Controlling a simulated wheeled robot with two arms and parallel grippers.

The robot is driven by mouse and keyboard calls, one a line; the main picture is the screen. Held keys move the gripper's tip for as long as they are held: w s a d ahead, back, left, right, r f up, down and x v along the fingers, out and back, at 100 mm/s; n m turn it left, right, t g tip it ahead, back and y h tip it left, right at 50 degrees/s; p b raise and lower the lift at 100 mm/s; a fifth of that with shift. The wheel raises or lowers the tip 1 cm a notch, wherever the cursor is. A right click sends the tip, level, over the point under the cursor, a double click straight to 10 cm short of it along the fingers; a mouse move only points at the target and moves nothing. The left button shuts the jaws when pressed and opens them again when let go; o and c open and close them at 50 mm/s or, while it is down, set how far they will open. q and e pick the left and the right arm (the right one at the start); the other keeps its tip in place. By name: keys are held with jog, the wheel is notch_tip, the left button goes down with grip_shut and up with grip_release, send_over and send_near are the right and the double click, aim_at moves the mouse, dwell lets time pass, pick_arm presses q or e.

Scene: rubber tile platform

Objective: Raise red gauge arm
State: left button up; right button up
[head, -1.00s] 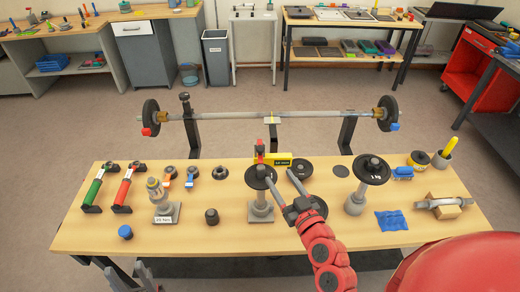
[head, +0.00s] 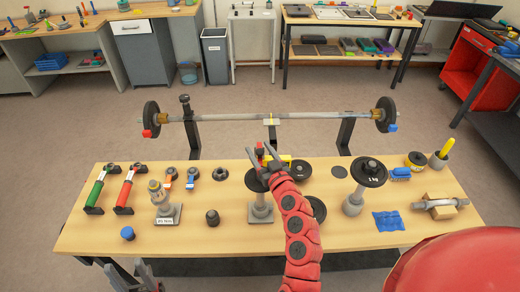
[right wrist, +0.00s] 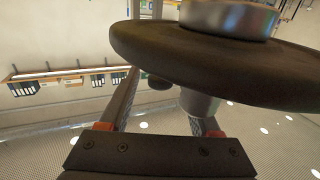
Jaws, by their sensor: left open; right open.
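A yellow gauge unit (head: 284,158) with a dark label stands behind the plates at the table's middle, partly hidden by my right gripper. A small red part (head: 259,152), which may be the red gauge arm, shows at its left end between the fingers; I cannot tell whether they touch it. In the right wrist view, a dark disc (right wrist: 215,60) with a metal hub fills the upper right, over the open fingers. My left gripper (head: 136,274) is open below the table's front edge.
A barbell (head: 245,116) on dark stands runs behind the table. Another plate on a stand (head: 368,171) is to the right, with a blue cloth (head: 388,221) nearby. Green (head: 95,192) and red (head: 126,190) handled tools lie left.

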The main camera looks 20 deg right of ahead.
grip_shut()
dwell(1.4)
